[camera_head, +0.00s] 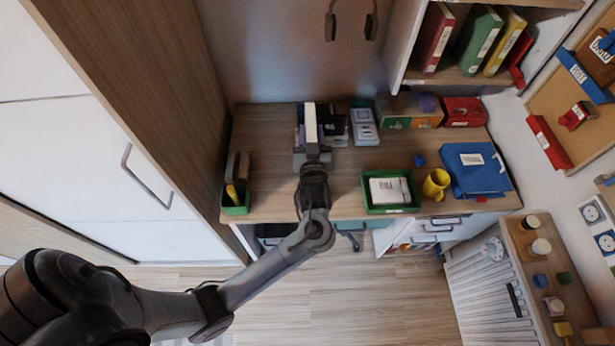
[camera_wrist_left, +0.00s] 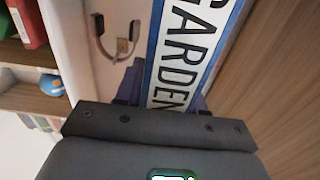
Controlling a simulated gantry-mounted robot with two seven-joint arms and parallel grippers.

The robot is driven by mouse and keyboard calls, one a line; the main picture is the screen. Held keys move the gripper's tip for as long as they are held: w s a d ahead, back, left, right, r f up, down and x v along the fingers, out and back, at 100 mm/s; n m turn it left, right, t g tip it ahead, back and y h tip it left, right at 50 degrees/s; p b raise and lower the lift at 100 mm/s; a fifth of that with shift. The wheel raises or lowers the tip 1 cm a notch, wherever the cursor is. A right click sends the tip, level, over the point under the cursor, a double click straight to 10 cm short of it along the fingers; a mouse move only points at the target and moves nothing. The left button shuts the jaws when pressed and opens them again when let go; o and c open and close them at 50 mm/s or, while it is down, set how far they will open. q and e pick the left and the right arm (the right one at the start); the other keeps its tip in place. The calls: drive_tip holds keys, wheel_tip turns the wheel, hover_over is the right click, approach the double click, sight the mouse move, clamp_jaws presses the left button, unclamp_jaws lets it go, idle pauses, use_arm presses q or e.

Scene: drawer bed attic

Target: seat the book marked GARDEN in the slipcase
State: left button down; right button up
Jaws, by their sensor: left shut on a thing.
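The book marked GARDEN (camera_head: 311,124) stands out from my left gripper (camera_head: 312,151) over the back of the desk. In the left wrist view its spine (camera_wrist_left: 184,60) shows blue edges and a white label with GARDEN in black. My left gripper is shut on this book at its near end. A dark, boxy thing (camera_head: 338,129) with a pale mark is right beside the book; it may be the slipcase, but I cannot tell. The book and gripper hide part of that area, and I cannot tell if they touch it. My right gripper is not in view.
The desk (camera_head: 270,150) holds a grey phone-like device (camera_head: 363,125), a green tray (camera_head: 390,208), a yellow mug (camera_head: 435,184), a blue binder (camera_head: 474,170) and a green pen holder (camera_head: 236,200). Headphones (camera_head: 352,22) hang behind. Books (camera_head: 476,40) stand on the upper right shelf.

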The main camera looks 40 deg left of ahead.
use_arm(q)
wheel_tip(320, 180, down, 12)
drive_tip(key=shift+b, duration=0.75)
drive_tip(key=shift+f+b, duration=0.35)
drive_tip(key=shift+f, duration=1.6)
drive_tip(key=shift+f, duration=0.2)
drive_tip(key=c, duration=0.7)
unclamp_jaws()
